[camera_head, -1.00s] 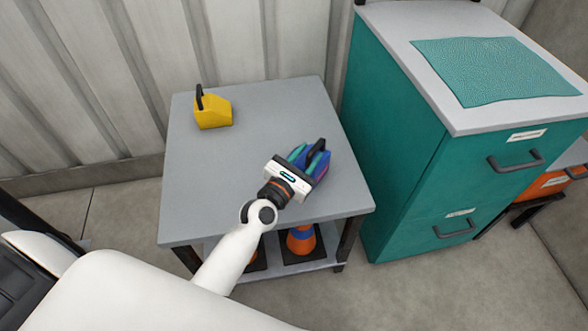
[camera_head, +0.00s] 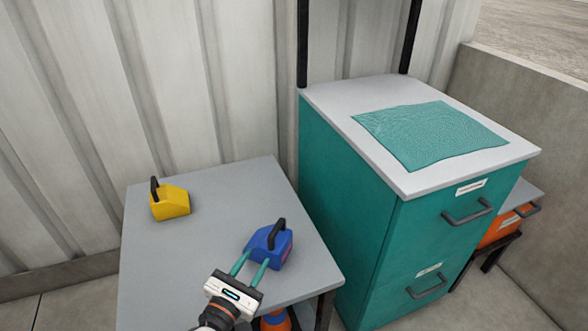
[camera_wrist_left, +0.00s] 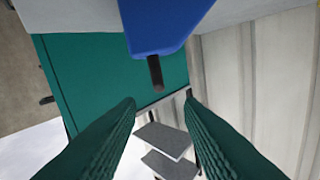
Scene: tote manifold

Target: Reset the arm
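My left gripper (camera_head: 255,260) is open, its two teal fingers spread apart close to the near left side of a blue tote with a black handle (camera_head: 270,246). The tote stands upright on a grey table (camera_head: 205,245). In the left wrist view, the gap between the fingers (camera_wrist_left: 160,100) is empty, and the blue tote (camera_wrist_left: 158,25) with its dark handle is at the top, clear of the fingertips. A yellow tote with a black handle (camera_head: 171,203) stands at the table's far left. My right gripper is not in view.
A teal drawer cabinet (camera_head: 350,205) stands right of the table, taller than it, with a teal mat (camera_head: 430,134) on top. An orange container (camera_head: 500,228) is beyond it. A corrugated wall (camera_head: 200,90) is behind. The table's middle is clear.

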